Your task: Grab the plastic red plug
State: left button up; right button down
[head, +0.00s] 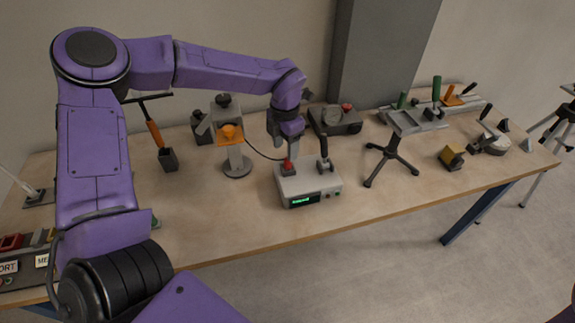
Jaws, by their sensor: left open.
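A small red plug (288,165) sits upright on top of a light grey instrument box (305,184) with a green display on its front. My left gripper (290,152) points down directly over the red plug, its fingertips at or just above the plug's top. Its jaws are open; the view is too small to tell whether the fingers are around the plug or touching it. A black-handled lever (325,163) stands on the same box, right beside my gripper. My right gripper is not in view.
A black tripod stand (392,155) is to the right. A dark device with a red button (335,119) stands behind. The wooden table (230,222) is clear in front of the box.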

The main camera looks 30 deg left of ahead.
aim_at(288, 165)
pick_arm(q)
jog(key=f+p, duration=0.1)
jog(key=f, duration=0.1)
jog(key=w+f+p, duration=0.1)
jog(key=f, duration=0.2)
jog(key=shift+w+d+f, duration=0.1)
jog(key=shift+f, duration=0.25)
grip_shut()
jog(key=shift+r, duration=0.1)
